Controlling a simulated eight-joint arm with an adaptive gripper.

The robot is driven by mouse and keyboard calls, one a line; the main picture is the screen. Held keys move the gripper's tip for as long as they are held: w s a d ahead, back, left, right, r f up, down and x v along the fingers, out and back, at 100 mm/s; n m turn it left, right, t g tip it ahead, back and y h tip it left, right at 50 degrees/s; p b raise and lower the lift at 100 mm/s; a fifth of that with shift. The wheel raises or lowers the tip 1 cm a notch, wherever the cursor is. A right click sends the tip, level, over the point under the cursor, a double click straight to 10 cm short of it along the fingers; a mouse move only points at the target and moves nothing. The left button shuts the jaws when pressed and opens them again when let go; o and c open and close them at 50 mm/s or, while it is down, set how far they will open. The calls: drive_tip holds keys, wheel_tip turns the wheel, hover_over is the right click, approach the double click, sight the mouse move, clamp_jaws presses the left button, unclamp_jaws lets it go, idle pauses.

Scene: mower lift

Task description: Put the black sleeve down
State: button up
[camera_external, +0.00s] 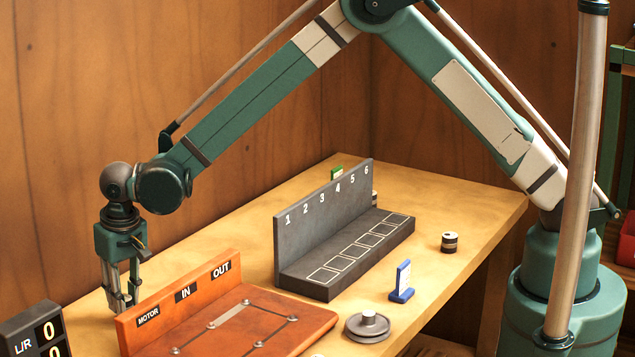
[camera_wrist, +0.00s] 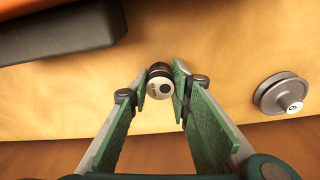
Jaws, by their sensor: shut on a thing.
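My gripper (camera_external: 121,303) reaches down at the left of the table, behind the upright back of the red-brown board (camera_external: 255,325). In the wrist view its green-padded fingers (camera_wrist: 163,88) are closed around a short, round black sleeve (camera_wrist: 159,72) with a pale end face and a dark round spot. The sleeve is held at the fingertips, over or on the pale tabletop; I cannot tell whether it touches. In the external view I cannot make out the sleeve in the fingers.
A dark rack (camera_external: 345,250) numbered 1 to 6 has outlined squares. A dark, pale-banded cylinder (camera_external: 449,242), a blue stand (camera_external: 402,283) and a grey disc (camera_external: 367,326) stand on the table. A grey pulley (camera_wrist: 283,93) lies right of my fingers; a dark block (camera_wrist: 60,30) is upper left.

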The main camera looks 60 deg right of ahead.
sight(114, 310)
drive_tip(key=shift+f, duration=0.7)
drive_tip(key=shift+f, duration=0.15)
drive_tip(key=o, duration=1.1)
drive_tip(key=r, duration=0.4)
drive_tip(key=s+r, duration=0.1)
drive_tip(key=r, duration=0.7)
drive_tip(key=shift+s+a+r, duration=0.1)
drive_tip(key=shift+s, duration=0.1)
